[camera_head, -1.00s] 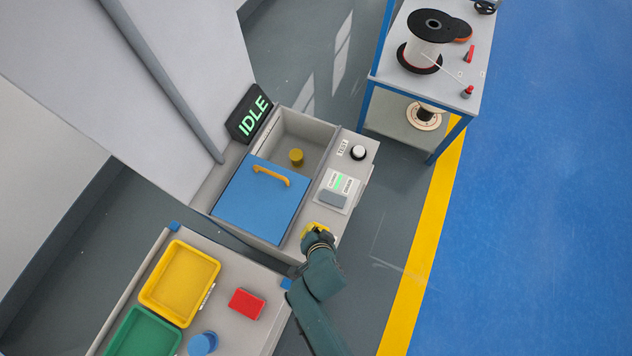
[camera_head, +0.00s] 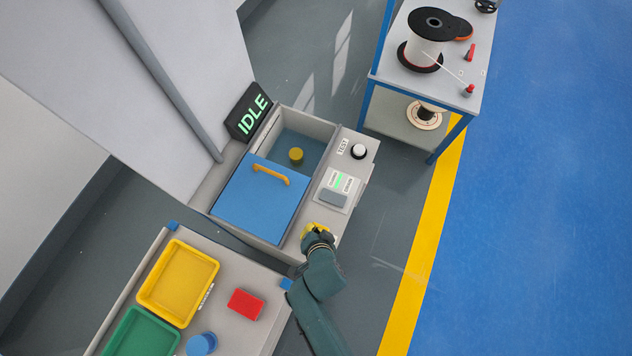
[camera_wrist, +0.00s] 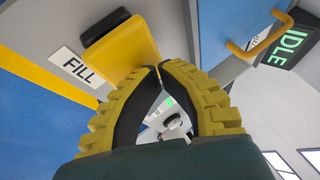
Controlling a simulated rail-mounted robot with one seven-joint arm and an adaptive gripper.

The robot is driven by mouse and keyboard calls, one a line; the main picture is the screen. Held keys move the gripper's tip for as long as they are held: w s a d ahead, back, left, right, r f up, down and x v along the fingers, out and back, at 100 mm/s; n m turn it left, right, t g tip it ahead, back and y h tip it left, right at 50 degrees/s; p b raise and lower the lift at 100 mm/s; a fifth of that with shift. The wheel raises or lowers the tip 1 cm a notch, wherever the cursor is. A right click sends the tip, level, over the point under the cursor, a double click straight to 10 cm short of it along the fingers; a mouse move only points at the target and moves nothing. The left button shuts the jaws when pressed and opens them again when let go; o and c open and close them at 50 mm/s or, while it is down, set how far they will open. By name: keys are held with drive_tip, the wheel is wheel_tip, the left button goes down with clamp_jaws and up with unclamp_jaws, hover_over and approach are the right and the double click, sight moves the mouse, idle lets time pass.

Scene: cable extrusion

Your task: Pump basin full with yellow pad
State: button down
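The yellow pad (camera_head: 316,228) is at the front right of the machine, mostly behind my gripper in the head view. In the wrist view the yellow pad (camera_wrist: 128,52) has a black part on it and a FILL label (camera_wrist: 76,67) beside it. My gripper (camera_wrist: 157,72) is shut, its ribbed yellow fingertips together at the pad's edge; it seems to touch the pad. The basin (camera_head: 312,123) holds bluish water at its open end, around a yellow cylinder (camera_head: 296,155). A blue lid (camera_head: 258,205) with an orange handle covers the rest.
The sign (camera_head: 250,113) reads IDLE. A white knob (camera_head: 358,151) by a TEST label and a small panel (camera_head: 338,188) sit right of the basin. A table with yellow (camera_head: 179,283) and green trays and a red block (camera_head: 245,304) is in front. A spool rack stands behind right.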

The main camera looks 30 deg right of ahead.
drive_tip(key=shift+f, duration=0.35)
idle(0.3)
drive_tip(key=shift+r+p, duration=1.6)
drive_tip(key=shift+r, duration=0.3)
drive_tip(key=shift+r, duration=0.1)
wheel_tip(320, 180, up, 5)
drive_tip(key=p, duration=0.4)
drive_tip(key=shift+p, duration=0.3)
